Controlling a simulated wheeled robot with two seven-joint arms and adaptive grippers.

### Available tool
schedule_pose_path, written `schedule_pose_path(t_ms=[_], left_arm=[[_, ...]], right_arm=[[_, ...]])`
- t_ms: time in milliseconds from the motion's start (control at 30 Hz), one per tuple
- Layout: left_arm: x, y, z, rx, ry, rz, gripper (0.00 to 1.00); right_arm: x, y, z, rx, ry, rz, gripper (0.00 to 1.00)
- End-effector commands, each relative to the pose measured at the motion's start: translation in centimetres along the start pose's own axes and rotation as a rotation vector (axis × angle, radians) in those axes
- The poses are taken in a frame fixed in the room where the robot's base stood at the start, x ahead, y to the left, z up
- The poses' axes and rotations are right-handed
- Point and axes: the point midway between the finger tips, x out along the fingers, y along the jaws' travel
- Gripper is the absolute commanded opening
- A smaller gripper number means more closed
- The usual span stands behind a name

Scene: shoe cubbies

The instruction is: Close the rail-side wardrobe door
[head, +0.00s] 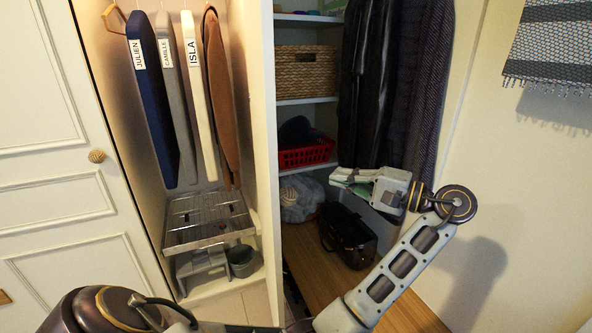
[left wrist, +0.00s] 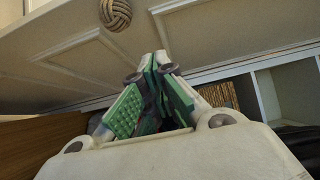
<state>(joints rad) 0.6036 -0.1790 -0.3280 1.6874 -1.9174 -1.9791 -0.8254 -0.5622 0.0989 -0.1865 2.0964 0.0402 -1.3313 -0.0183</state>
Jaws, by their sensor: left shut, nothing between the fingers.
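A cream panelled door (head: 62,205) stands at the left of the head view, with a round knotted knob (head: 96,156) near its right edge. The compartment right of it, with labelled garments (head: 168,90) hanging from the top, is uncovered. In the left wrist view, a panelled door (left wrist: 215,35) with a knotted knob (left wrist: 115,14) crosses the top. My left gripper (head: 343,178) is shut and empty, in front of the right-hand compartment and well right of the door in the head view. Its green-padded fingers (left wrist: 160,60) overlap the door's lower edge in the wrist view; contact cannot be told.
An upright divider (head: 256,130) separates the two compartments. The right one has shelves with a wicker basket (head: 305,72), a red basket (head: 306,153), dark coats (head: 395,80) and a black bag (head: 347,236) low down. A metal rack (head: 208,219) sits below the labelled garments.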

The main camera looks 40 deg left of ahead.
Motion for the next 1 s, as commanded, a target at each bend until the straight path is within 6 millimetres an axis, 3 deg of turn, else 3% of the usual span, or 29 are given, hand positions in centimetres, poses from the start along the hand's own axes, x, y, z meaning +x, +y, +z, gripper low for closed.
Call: schedule_pose_path(t_ms=[367, 1000], left_arm=[[2.1, 0.1, 0.0, -0.001, -0.001, -0.001, 0.00], [10.3, 0.1, 0.1, -0.001, -0.001, -0.001, 0.00]], right_arm=[[-0.2, -0.1, -0.2, 0.000, 0.007, -0.002, 1.00], [-1.6, -0.5, -0.5, -0.002, 0.034, -0.012, 1.00]])
